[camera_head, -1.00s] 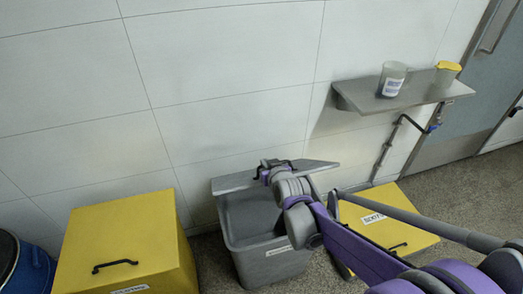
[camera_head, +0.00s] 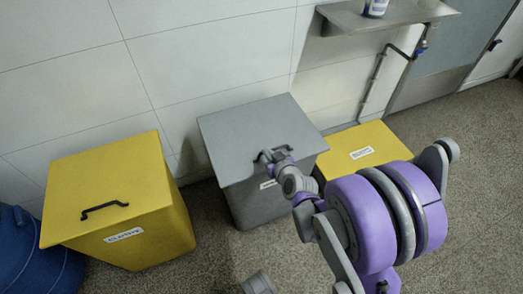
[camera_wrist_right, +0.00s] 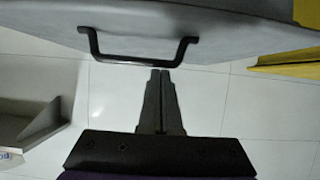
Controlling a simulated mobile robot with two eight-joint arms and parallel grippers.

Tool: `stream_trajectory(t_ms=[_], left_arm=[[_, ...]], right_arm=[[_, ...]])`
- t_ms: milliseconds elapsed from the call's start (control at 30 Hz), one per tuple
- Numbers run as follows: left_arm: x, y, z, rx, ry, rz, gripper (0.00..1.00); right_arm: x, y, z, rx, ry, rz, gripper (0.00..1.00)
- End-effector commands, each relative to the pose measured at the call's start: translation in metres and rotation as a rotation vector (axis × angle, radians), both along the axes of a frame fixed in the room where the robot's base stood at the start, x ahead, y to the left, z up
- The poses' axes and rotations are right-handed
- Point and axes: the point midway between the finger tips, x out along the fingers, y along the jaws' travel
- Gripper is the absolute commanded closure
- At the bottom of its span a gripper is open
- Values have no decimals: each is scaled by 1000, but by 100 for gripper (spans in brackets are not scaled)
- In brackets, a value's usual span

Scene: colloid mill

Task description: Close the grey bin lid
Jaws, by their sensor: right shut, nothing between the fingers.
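The grey bin (camera_head: 258,207) stands against the wall between two yellow bins. Its grey lid (camera_head: 245,122) lies over the opening, which is hidden; I cannot tell whether it is fully seated. The lid's black handle is partly hidden by my gripper in the head view and shows whole in the right wrist view (camera_wrist_right: 138,60). My right gripper (camera_head: 266,157) is at the lid's front part beside the handle. In the wrist view its fingers (camera_wrist_right: 160,73) are together and empty, with their tips close to the handle.
A yellow bin (camera_head: 115,190) with a black handle stands at left, beside a blue drum (camera_head: 40,255). A lower yellow bin (camera_head: 365,145) is close at right. Floor in front is open.

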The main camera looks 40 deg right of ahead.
Motion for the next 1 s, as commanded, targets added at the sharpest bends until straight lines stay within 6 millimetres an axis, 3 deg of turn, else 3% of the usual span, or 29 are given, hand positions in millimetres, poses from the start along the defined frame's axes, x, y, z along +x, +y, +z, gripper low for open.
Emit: stream_trajectory(t_ms=[33, 200, 1000], left_arm=[[1, 0, -4, 0, 1, 0, 100], [1, 0, -7, 0, 2, 0, 100], [2, 0, -12, 0, 3, 0, 100]], right_arm=[[-4, 0, -14, 9, 28, 13, 100], [-4, -6, -24, 5, 30, 14, 100], [-4, -6, -30, 6, 24, 14, 100]])
